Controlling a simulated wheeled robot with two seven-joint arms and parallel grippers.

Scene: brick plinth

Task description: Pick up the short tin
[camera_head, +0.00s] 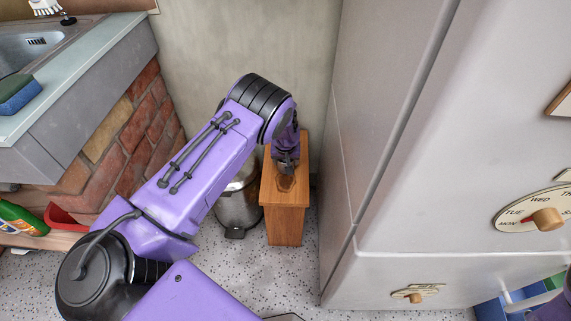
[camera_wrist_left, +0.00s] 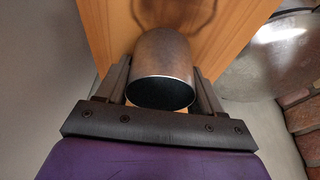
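The short tin (camera_wrist_left: 165,55) is a plain grey-brown metal cylinder with a dark round end facing the left wrist camera. It is between the two fingers of my left gripper (camera_wrist_left: 163,75), which lie close against its two sides; my left gripper looks shut on it. In the head view my left gripper (camera_head: 286,162) points down over the top of a narrow wooden stand (camera_head: 287,223). The tin cannot be made out clearly there. Whether it touches the wood is hidden. My right gripper is out of view.
A metal bin (camera_head: 238,208) stands just left of the stand. A tall grey fridge-like cabinet (camera_head: 385,150) rises close on the right. A brick plinth (camera_head: 125,135) with a sink counter is on the left. A dark ring-shaped mark shows on the stand's top.

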